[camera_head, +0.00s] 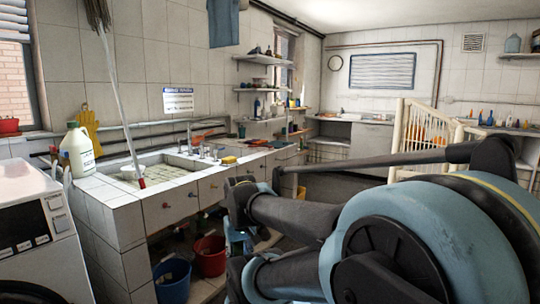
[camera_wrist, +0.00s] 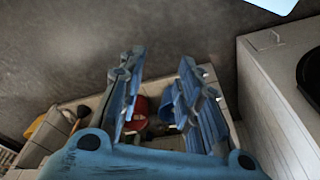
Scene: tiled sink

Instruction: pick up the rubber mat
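I cannot make out a rubber mat for certain. A pale greenish, grid-patterned surface (camera_head: 160,184) lies in the tiled sink in the head view; whether it is a mat or the basin's tiling I cannot tell. A white bowl and a red-ended stick are at its left side. My gripper (camera_wrist: 161,62) shows in the wrist view with its two blue fingers spread apart and nothing between them. In the head view my arm fills the lower right, to the right of the sink, and I cannot clearly make out the fingers there.
A white jug (camera_head: 77,150) stands on the sink's left corner, above a white washing machine (camera_head: 38,235). A blue bucket (camera_head: 172,281) and a red bucket (camera_head: 209,256) stand below the counter. A faucet rises behind the sink. A cream slatted crib (camera_head: 425,128) stands at back right.

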